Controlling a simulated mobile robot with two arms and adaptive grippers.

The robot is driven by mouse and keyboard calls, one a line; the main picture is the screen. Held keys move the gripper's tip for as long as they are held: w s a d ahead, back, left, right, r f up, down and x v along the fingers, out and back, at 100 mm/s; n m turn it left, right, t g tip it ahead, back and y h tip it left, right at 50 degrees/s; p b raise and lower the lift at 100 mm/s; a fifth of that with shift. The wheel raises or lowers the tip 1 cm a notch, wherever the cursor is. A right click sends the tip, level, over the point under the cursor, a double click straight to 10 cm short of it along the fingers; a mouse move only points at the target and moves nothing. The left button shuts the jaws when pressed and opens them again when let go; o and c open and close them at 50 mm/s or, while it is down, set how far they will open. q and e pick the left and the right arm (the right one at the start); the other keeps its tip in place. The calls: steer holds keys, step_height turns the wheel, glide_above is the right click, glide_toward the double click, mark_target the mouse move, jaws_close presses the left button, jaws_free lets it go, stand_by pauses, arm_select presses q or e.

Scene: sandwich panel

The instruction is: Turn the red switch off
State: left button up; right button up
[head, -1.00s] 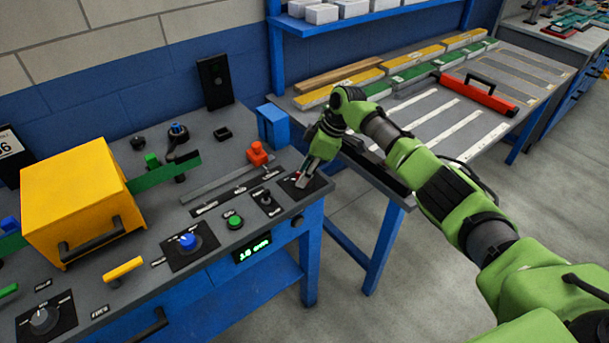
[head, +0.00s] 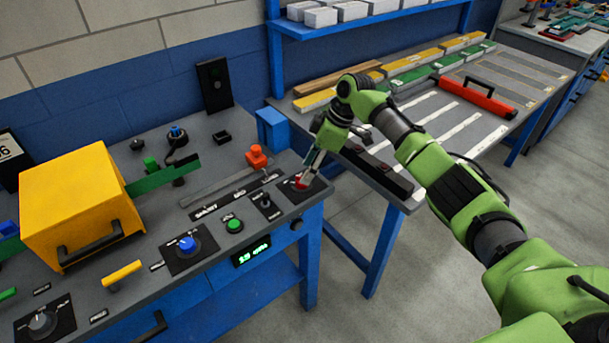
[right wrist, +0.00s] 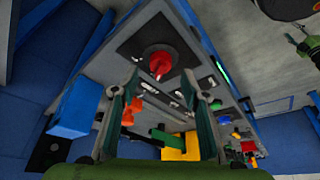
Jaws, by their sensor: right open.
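The red switch (head: 300,184) is a rotary knob on a dark square plate at the right front corner of the grey panel. In the right wrist view the red knob (right wrist: 160,62) shows close, with its pointer toward the camera. My right gripper (head: 308,175) comes down over the plate, close to the knob, and partly covers it in the head view. In the right wrist view the two fingers of my right gripper (right wrist: 161,84) are apart, with the knob beyond the gap between their tips. I cannot tell whether a finger touches it. My left gripper is not in view.
An orange-red control (head: 257,157), a small black toggle (head: 266,200), a green button (head: 235,224) and a blue knob (head: 188,243) are nearby. A blue block (head: 272,126) stands behind. A yellow box (head: 75,200) is at left.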

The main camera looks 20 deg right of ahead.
steer(key=v, duration=0.8)
steer(key=shift+f, duration=0.1)
